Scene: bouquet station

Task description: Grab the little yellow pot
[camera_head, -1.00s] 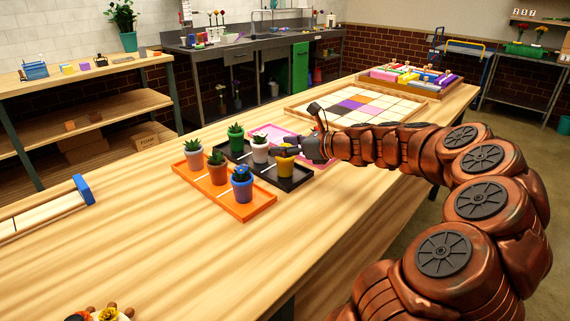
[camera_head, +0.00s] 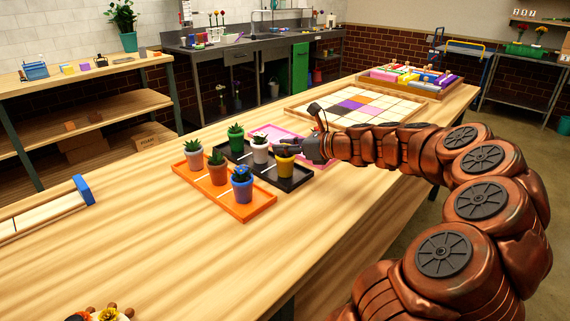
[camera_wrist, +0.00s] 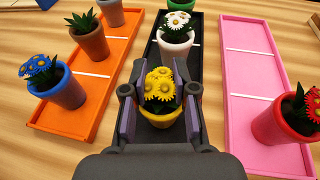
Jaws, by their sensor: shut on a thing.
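The little yellow pot (camera_head: 285,165) with yellow flowers stands at the near end of the black tray (camera_head: 295,181). In the wrist view the yellow pot (camera_wrist: 163,119) sits between the two fingers of my gripper (camera_wrist: 160,100), which is shut on it. In the head view my gripper (camera_head: 298,149) reaches in from the right around the pot's top and hides its flowers. The pot looks upright and at tray level; I cannot tell whether its base touches the tray.
A white pot (camera_wrist: 174,44) stands behind it on the black tray. The orange tray (camera_head: 249,209) with several potted plants lies to the left. The pink tray (camera_wrist: 252,83) with a red pot (camera_wrist: 284,124) lies on the right. Bare wooden table (camera_head: 150,250) lies in front.

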